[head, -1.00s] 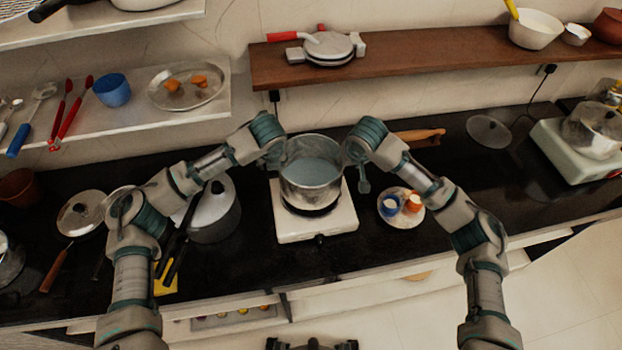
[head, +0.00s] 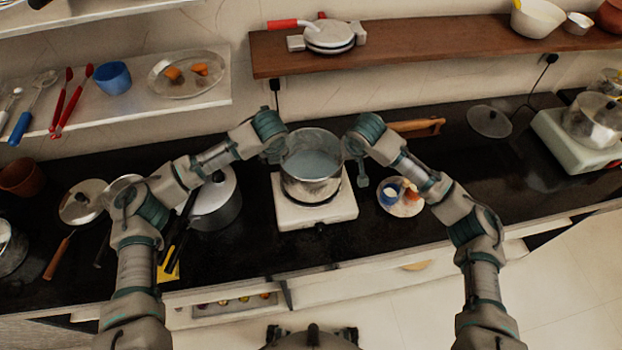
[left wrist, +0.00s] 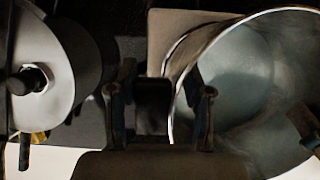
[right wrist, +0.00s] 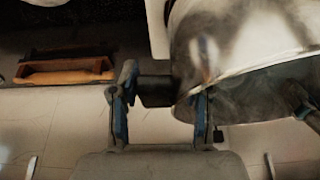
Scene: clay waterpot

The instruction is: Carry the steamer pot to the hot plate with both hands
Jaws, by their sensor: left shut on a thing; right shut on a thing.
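The steamer pot (head: 312,188), an open metal pot with a pale bluish inside, is upright over the white hot plate (head: 288,217). Its base covers most of the dark burner; I cannot tell whether it touches. My left gripper (head: 277,153) is at the pot's left side, shut on a dark side handle (left wrist: 153,105). My right gripper (head: 349,152) is at the right side, shut on the other dark handle (right wrist: 155,90). The pot's rim and inside fill the right of the left wrist view (left wrist: 240,75). The right wrist view shows its outer wall (right wrist: 235,45).
A lidded grey pot (head: 216,205) stands left of the hot plate. A small plate with cups (head: 402,198) lies to its right. A wooden shelf (head: 420,45) runs above the back. A second stove (head: 560,140) with a pot is far right. Counter right of the plate is fairly clear.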

